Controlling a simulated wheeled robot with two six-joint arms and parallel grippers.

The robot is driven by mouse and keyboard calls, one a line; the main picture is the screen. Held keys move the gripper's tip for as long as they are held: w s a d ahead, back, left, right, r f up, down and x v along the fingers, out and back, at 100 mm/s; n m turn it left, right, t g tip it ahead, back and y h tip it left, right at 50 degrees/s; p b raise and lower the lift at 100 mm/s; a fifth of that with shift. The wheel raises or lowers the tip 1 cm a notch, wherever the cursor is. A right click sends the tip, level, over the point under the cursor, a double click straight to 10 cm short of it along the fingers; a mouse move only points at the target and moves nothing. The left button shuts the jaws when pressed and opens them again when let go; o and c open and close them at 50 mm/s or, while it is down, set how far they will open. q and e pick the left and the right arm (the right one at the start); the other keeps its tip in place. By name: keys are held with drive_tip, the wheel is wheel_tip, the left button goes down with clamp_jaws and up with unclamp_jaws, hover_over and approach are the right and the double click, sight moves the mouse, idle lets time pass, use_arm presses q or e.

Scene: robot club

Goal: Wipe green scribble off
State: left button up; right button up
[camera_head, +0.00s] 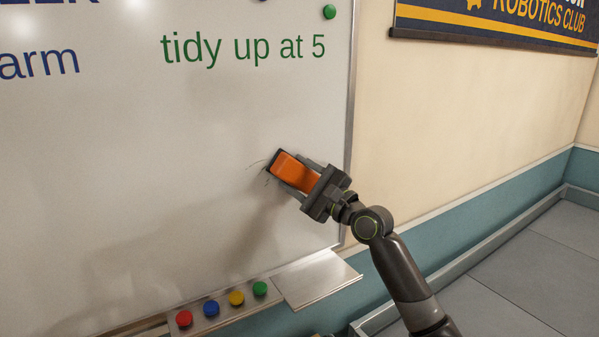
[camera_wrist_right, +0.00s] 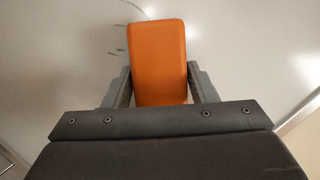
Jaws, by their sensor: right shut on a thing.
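The whiteboard (camera_head: 130,170) fills the left and middle of the head view. My right gripper (camera_head: 298,174) is shut on an orange eraser (camera_head: 288,168) with a dark edge, held at the board near its right frame. The eraser also shows in the right wrist view (camera_wrist_right: 157,60), between the two grey fingers. Faint thin scribble marks (camera_head: 258,165) show at the eraser's left side; a few short strokes also show in the wrist view (camera_wrist_right: 115,53). Part of the scribble may be hidden behind the eraser. My left gripper is not in view.
Green writing "tidy up at 5" (camera_head: 243,48) stands above the eraser, with blue writing (camera_head: 38,64) at the left. A green magnet (camera_head: 329,12) is at the top right. The board left of the eraser is bare.

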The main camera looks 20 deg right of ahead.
sight(287, 180)
drive_tip(key=shift+s+a+r+p, duration=0.15)
drive_tip(key=shift+a+r+p, duration=0.05)
drive_tip(key=shift+a+p, duration=0.6)
drive_tip(key=shift+s+a+f+p, duration=0.1)
drive_tip(key=shift+s+a+p, duration=0.1)
drive_tip(key=shift+a+p, duration=0.55)
drive_tip(key=shift+s+a+p, duration=0.15)
drive_tip(key=shift+a+p, duration=0.55)
drive_tip(key=shift+a, duration=0.35)
drive_tip(key=shift+s+a+p, duration=0.2)
drive_tip(key=shift+a+p, duration=0.2)
drive_tip(key=shift+a, duration=0.6)
drive_tip(key=shift+s+a+p, duration=0.15)
drive_tip(key=shift+a+p, duration=0.45)
drive_tip(key=shift+a, duration=0.15)
drive_tip(key=shift+s+a, duration=0.2)
drive_tip(key=shift+a, duration=0.9)
